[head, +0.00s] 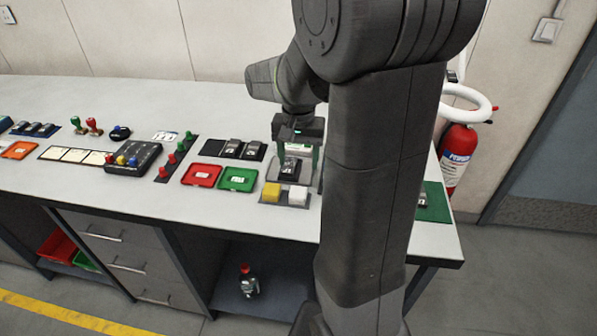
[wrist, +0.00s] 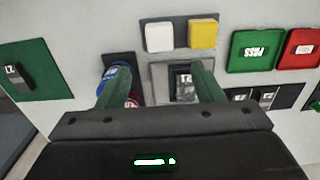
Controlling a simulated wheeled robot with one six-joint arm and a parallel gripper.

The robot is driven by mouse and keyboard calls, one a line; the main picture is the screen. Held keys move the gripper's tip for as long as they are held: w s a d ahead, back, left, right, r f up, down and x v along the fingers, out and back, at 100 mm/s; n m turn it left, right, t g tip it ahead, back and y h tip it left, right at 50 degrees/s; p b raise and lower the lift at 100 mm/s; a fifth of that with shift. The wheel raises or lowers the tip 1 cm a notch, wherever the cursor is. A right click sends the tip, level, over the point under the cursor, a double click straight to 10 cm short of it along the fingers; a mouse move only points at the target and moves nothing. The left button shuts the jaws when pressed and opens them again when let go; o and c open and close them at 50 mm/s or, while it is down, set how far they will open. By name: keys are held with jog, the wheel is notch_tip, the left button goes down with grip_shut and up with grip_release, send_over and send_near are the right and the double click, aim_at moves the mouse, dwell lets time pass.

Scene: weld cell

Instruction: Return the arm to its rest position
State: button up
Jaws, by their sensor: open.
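My gripper (head: 298,160) hangs low over the bench top near its front edge, pointing down. In the wrist view its two green fingers (wrist: 158,88) stand wide apart. A dark block with a light label (wrist: 184,82) sits on a grey pad between and beyond the fingers, nearer the right one. It also shows in the head view (head: 290,168), under the gripper. I cannot tell whether a finger touches it. My arm stands bent above the bench and hides part of its right end.
Yellow (head: 271,192) and white (head: 298,194) blocks lie just in front. Red (head: 201,174) and green (head: 237,179) trays are to the left. Blue and red round items (wrist: 116,80) are close by the left finger. A green mat (head: 435,203) lies at the right end. A fire extinguisher (head: 458,155) stands beyond.

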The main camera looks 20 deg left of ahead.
aim_at(298, 189)
jog(key=shift+r, duration=0.85)
jog(key=shift+f, duration=0.1)
notch_tip(298, 189, down, 12)
jog(key=shift+r, duration=1.8)
jog(key=shift+f, duration=0.1)
